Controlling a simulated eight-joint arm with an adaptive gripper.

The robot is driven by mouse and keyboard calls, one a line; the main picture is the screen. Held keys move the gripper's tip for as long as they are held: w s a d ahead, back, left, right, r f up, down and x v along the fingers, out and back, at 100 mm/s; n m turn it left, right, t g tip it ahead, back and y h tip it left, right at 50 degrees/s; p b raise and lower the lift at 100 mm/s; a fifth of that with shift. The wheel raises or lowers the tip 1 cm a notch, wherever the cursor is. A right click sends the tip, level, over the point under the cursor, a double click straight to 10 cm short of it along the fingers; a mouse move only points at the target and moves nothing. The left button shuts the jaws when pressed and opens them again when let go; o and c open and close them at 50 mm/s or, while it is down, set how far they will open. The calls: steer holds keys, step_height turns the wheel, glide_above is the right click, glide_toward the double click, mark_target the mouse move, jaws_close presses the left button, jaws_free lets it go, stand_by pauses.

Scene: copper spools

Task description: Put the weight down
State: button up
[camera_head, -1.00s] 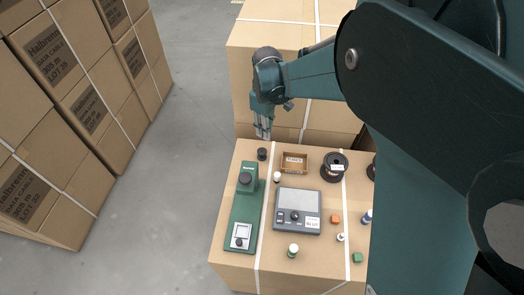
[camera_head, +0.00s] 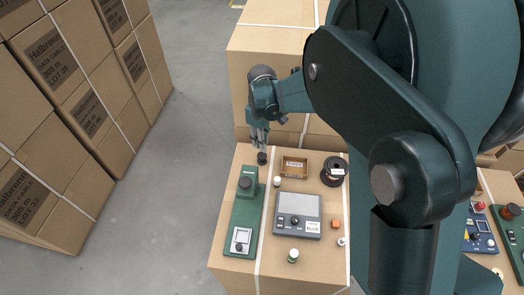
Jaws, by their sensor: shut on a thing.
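A small dark cylinder (camera_head: 262,159), which looks like the weight, is at the back left of the carton top. My gripper (camera_head: 261,151) points down and is shut on its upper part. The cylinder appears upright, at or very close to the carton top; contact underneath is too small to tell. The grip itself is small in this view, and the fingertips partly cover the top of the cylinder.
On the carton (camera_head: 225,255) stand a green device (camera_head: 242,215), a grey scale (camera_head: 298,208), a wooden tray (camera_head: 294,167) and a dark spool (camera_head: 333,171). A white-topped piece (camera_head: 277,182), a green-and-white bottle (camera_head: 293,256) and an orange block (camera_head: 336,224) stand nearby.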

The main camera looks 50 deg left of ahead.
mark_target(262, 155)
steer(key=shift+f, duration=0.85)
steer(key=shift+f, duration=0.1)
steer(key=shift+f, duration=1.75)
steer(key=shift+f+b, duration=0.15)
steer(key=shift+b, duration=0.2)
steer(key=o, duration=0.9)
step_height(262, 155, up, 12)
steer(key=shift+r+p, duration=0.15)
steer(key=shift+p, duration=0.5)
